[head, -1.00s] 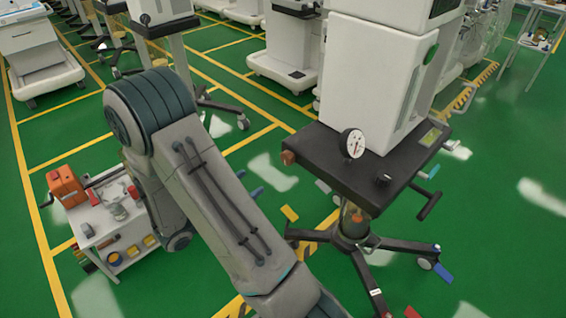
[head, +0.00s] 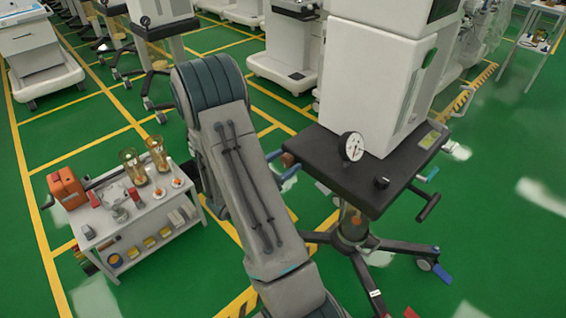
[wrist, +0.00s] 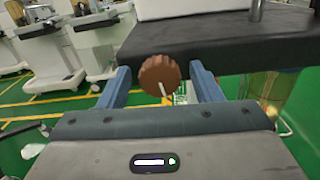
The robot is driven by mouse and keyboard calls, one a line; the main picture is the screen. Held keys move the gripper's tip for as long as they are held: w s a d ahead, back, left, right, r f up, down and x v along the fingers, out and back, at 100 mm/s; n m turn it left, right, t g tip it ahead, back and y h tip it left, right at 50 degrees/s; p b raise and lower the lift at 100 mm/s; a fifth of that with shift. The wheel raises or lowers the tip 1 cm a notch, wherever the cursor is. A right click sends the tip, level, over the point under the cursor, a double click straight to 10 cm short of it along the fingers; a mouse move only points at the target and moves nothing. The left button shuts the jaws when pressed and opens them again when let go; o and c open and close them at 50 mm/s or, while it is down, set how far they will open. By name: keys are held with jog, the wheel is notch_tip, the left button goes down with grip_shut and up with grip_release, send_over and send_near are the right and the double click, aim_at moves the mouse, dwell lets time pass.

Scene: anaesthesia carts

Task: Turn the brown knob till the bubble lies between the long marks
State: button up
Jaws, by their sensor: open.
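The brown knob (head: 288,159) sits at the left corner of the black cart top. In the wrist view the ribbed brown knob (wrist: 158,77) has a white line pointing down and slightly right. My gripper (wrist: 160,69) is open, with one blue finger to each side of the knob and gaps on both sides. In the head view my gripper (head: 281,173) is close by the knob, partly behind my arm. Whether the fingertips reach past the knob, I cannot tell. A yellow-green level (head: 430,139) lies on the cart top at the right; its bubble and marks are too small to read.
A round white gauge (head: 351,147) and a black knob (head: 381,183) stand on the cart top (head: 340,178). A white machine (head: 368,80) rises behind them. A white trolley (head: 135,225) with tools and amber vessels is at the left. Green floor is open at the right.

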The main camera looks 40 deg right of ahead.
jog(key=c, duration=1)
jog(key=shift+r+n+p, duration=0.25)
jog(key=shift+n+p, duration=0.85)
jog(key=shift+f+n+p, duration=0.25)
jog(key=shift+n+p, duration=0.5)
jog(key=shift+n, duration=0.55)
jog(key=o, duration=1)
jog(key=shift+a, duration=0.1)
jog(key=s+a+b, duration=0.1)
jog(key=a, duration=1.2)
jog(key=shift+a, duration=0.35)
